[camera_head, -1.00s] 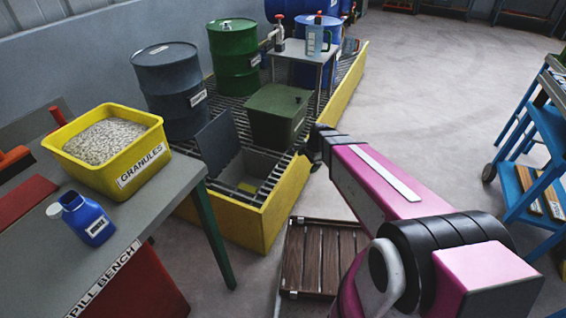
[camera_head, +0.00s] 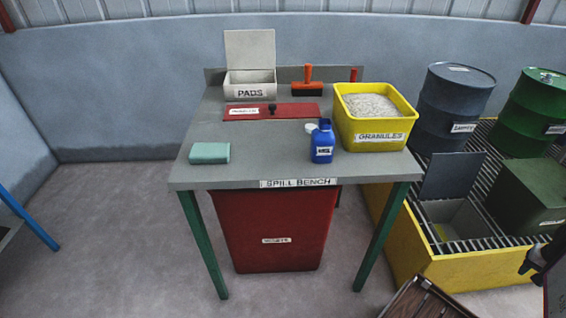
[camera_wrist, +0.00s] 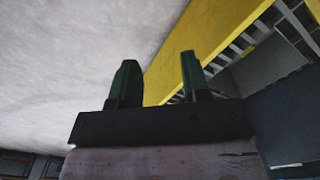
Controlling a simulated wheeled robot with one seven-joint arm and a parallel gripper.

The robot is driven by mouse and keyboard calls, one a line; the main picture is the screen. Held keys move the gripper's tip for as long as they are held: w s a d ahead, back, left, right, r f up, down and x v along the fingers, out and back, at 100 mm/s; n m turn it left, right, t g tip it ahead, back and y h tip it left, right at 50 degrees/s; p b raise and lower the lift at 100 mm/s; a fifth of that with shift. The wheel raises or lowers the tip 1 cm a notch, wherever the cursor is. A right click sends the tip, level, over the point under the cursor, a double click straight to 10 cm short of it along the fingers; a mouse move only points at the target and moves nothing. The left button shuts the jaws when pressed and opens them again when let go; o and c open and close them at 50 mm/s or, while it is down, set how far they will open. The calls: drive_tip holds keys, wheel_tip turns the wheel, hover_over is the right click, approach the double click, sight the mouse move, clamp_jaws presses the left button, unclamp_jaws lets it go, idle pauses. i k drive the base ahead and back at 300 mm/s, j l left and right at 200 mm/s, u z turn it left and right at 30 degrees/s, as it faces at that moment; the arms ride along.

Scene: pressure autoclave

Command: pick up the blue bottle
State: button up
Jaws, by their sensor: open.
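The blue bottle (camera_head: 322,143) stands upright on the spill bench (camera_head: 250,172), near its front edge and just left of the yellow granules tub. It has a white label on its front, and a pale cap shows at its upper left. My gripper (camera_wrist: 157,82) is open and empty in the wrist view, with its two dark green fingers apart. In the head view only a part of my gripper (camera_head: 533,265) shows at the right edge, low and well to the right of the bench. The bottle is not in the wrist view.
A yellow granules tub (camera_head: 376,139) stands close right of the bottle. A green pad (camera_head: 209,153), a red lid (camera_head: 272,112), an orange-handled tool (camera_head: 307,82) and a pads box (camera_head: 250,90) are on the bench. A yellow bund (camera_head: 470,270) with drums stands right.

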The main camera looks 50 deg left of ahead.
sight(323, 139)
drive_tip(key=l+u, duration=0.1)
drive_tip(key=u, duration=1.9)
drive_tip(key=i+j+u, duration=0.1)
drive_tip(key=u, duration=0.35)
